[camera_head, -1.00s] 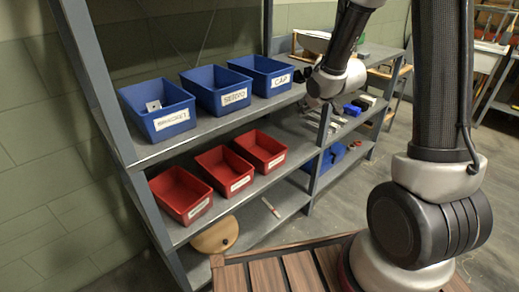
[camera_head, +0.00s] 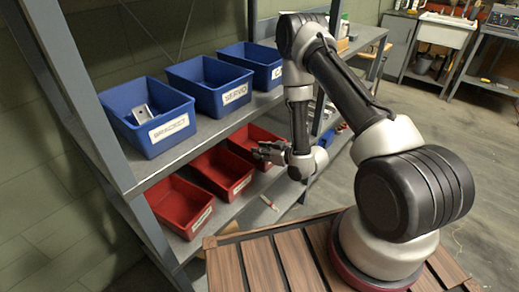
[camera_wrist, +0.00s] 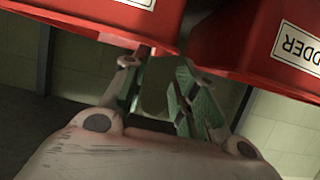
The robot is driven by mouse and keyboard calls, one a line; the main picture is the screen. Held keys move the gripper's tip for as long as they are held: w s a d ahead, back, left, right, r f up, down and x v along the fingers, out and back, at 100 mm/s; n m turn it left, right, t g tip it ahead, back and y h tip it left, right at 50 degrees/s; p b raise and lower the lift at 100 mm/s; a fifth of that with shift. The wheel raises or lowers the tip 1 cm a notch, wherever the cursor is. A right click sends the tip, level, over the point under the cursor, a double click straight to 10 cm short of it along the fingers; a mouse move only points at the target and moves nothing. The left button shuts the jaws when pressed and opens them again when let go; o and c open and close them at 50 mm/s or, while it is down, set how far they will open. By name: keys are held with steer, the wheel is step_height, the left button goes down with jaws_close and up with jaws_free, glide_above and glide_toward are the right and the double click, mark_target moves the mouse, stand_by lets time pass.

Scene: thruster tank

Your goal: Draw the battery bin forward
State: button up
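Three red bins stand in a row on the middle shelf: the near-left one (camera_head: 180,206), the middle one (camera_head: 222,172) and the far-right one (camera_head: 250,140). Their labels are too small to read in the head view, so I cannot tell which is the battery bin. My gripper (camera_head: 264,152) is in front of the far-right bin and partly covers it. In the wrist view, my gripper (camera_wrist: 160,88) is open, with a gap between its green-padded fingers. They reach up near the lower edge of a red bin (camera_wrist: 100,20); contact is unclear.
Another red bin in the wrist view has a label ending "DDER" (camera_wrist: 297,46). Blue bins stand above, including "BRACKET" (camera_head: 150,120) and "SERVO" (camera_head: 210,88). A grey shelf post (camera_head: 98,125) rises at the left. A slatted wooden surface (camera_head: 262,262) lies below my arm.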

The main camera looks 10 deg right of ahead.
stand_by(0.3)
steer(key=shift+x, duration=3.9)
steer(key=shift+c, duration=0.2)
jaws_close()
